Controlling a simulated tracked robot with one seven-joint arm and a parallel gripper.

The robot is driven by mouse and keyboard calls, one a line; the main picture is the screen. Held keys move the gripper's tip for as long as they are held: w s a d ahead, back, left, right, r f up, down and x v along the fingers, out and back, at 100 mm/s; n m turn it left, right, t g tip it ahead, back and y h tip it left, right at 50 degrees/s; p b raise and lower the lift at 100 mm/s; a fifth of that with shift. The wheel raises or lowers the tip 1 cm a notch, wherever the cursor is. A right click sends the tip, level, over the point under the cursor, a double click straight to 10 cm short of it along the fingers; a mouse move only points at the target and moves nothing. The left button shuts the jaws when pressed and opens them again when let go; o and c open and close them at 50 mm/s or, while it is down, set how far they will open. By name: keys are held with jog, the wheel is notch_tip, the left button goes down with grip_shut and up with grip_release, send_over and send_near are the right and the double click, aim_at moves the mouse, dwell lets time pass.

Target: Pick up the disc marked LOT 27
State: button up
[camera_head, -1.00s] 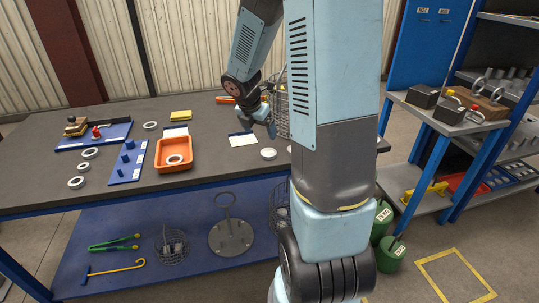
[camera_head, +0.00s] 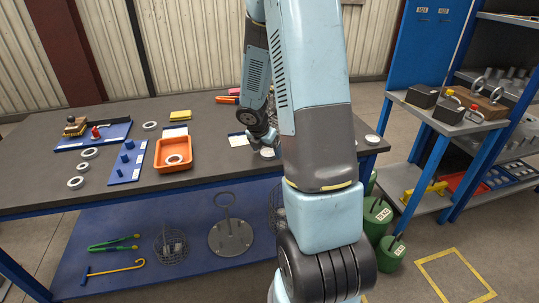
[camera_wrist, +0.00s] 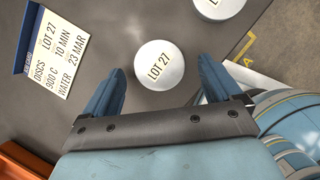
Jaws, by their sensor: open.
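The LOT 27 disc (camera_wrist: 160,66) is pale, round and flat-topped, with its marking facing up, and lies on the dark bench. In the wrist view my gripper (camera_wrist: 161,76) is open, one blue finger at either side of the disc's lower half, with a gap between each finger and the disc. How high the fingertips are above the bench is hard to tell. In the head view the disc (camera_head: 267,153) sits near the bench's front edge, just below my gripper (camera_head: 266,143).
A card (camera_wrist: 55,50) reading LOT 27, DISCS, 900 C, 60 MIN, WATER, 23 MAR lies left of the disc. A second disc (camera_wrist: 219,6) is cut off at the top of the wrist view. An orange tray (camera_head: 173,165) stands to the left on the bench.

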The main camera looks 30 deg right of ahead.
jog(key=shift+d+f, duration=0.15)
jog(key=shift+f, duration=0.2)
jog(key=shift+c, duration=0.3)
jog(key=c, duration=1.4)
